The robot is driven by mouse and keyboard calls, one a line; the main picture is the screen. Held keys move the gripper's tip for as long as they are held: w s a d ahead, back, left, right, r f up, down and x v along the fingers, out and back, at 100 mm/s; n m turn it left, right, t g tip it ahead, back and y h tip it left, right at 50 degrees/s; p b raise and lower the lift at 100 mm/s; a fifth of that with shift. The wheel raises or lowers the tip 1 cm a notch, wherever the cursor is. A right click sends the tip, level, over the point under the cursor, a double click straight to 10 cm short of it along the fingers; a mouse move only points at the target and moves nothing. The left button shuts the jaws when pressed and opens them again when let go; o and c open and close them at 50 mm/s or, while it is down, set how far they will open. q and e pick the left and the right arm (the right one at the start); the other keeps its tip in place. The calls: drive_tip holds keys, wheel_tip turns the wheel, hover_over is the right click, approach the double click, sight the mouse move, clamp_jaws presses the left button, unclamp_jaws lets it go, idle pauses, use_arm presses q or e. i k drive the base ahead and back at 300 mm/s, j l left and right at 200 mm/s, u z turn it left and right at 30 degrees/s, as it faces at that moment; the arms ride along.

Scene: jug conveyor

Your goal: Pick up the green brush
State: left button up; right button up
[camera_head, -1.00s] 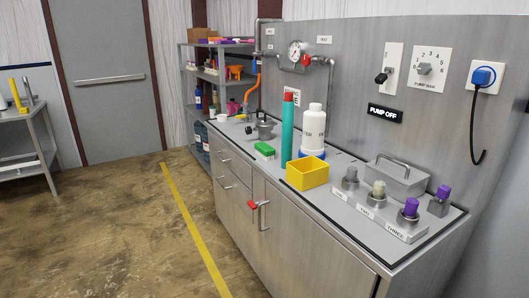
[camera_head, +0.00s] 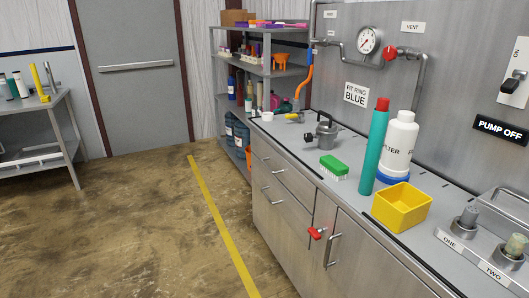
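The green brush (camera_head: 334,165) lies on the grey counter (camera_head: 300,141), green back up and white bristles down. It sits left of a tall teal cylinder with a red cap (camera_head: 373,150) and in front of a small metal pot (camera_head: 325,133). Nothing covers it. Neither of my grippers shows in the head view.
A yellow open box (camera_head: 402,207) and a white filter bottle (camera_head: 400,146) on a blue ring stand right of the brush. A red-handled valve (camera_head: 317,233) sticks out from the cabinet front. The floor left of the counter, around the yellow line (camera_head: 222,222), is clear.

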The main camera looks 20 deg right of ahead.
sight(336, 170)
drive_tip(key=i+j, duration=0.15)
drive_tip(key=i, duration=0.35)
drive_tip(key=i+j+z, duration=0.15)
drive_tip(key=i, duration=0.4)
drive_tip(key=i+j, duration=0.2)
drive_tip(key=i, duration=0.3)
drive_tip(key=z, duration=0.05)
